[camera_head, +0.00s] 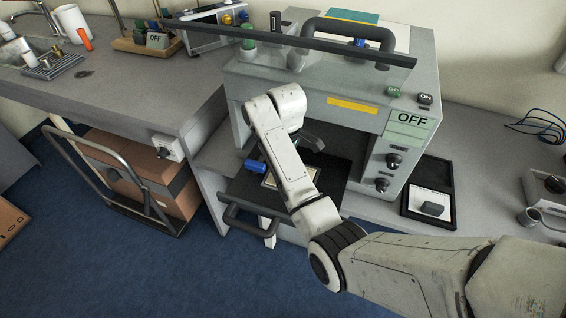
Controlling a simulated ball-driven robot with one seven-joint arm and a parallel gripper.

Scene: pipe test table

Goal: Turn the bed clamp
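A small blue part (256,166), which looks like the bed clamp's handle, sits at the left side of a dark pull-out bed (243,192) at the front of the grey machine. A pale flat piece (271,180) lies on the bed, partly covered by my arm. My gripper (312,143) is a dark shape just behind my wrist, in front of the machine's opening and to the right of the blue part. It looks apart from the blue part. My arm hides much of it, and its fingers cannot be made out.
The grey machine (350,127) has an OFF sign (411,121), knobs and a raised clear cover (300,66). A bar handle (250,222) juts from the bed's front. A black tray (430,192) lies right. A cart with brown boxes (130,165) stands left.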

